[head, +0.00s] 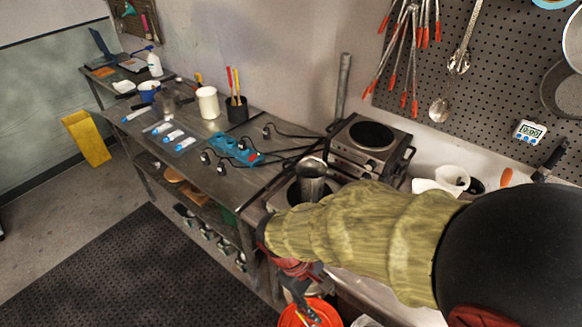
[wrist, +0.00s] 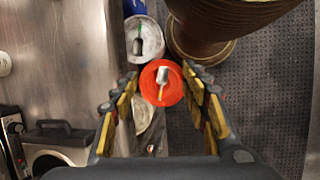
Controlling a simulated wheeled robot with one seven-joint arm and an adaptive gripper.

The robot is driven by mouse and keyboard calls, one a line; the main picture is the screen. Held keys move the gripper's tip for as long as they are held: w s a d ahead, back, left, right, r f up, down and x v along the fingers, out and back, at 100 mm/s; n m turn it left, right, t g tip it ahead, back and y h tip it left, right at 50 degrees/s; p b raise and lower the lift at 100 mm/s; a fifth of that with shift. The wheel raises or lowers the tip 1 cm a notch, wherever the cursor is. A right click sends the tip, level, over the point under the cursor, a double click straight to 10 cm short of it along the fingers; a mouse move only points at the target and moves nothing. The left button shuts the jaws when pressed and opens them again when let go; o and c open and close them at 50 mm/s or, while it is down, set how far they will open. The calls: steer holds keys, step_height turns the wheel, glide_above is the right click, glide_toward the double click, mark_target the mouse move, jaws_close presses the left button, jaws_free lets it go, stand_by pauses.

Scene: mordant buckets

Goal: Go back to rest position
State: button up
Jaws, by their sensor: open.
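My gripper (wrist: 162,105) is open in the wrist view, with its two padded fingers apart and nothing between the pads. Below and beyond the fingertips is an orange-red bucket (wrist: 150,92) with a pale scoop-like tool in it. In the head view my arm, in a greenish sleeve, reaches in from the right. My gripper (head: 303,290) points down there, just above the orange-red bucket (head: 325,312) at the bottom edge. The arm hides part of the bench, and the fingertips are hard to make out in that view.
A white bucket (wrist: 146,42) with a green-handled tool stands beyond the orange one. A large brown vessel (wrist: 205,30) stands beside it. A hot plate (head: 371,140) and a steel pot (head: 312,180) are near my arm. The dark floor mat (head: 130,265) is clear.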

steer(key=s+d+r+m+t+y+b, duration=0.1)
steer(key=d+r+m+t+y+b, duration=0.1)
steer(key=d+r, duration=0.4)
steer(key=s+d+r+m+t+y+b, duration=0.1)
steer(key=d+r+m+t, duration=0.3)
steer(key=r, duration=0.6)
steer(key=d+m+y+b, duration=0.1)
steer(key=d+m, duration=0.1)
steer(key=m, duration=0.1)
steer(key=shift+m+t, duration=0.3)
steer(key=shift+t, duration=0.1)
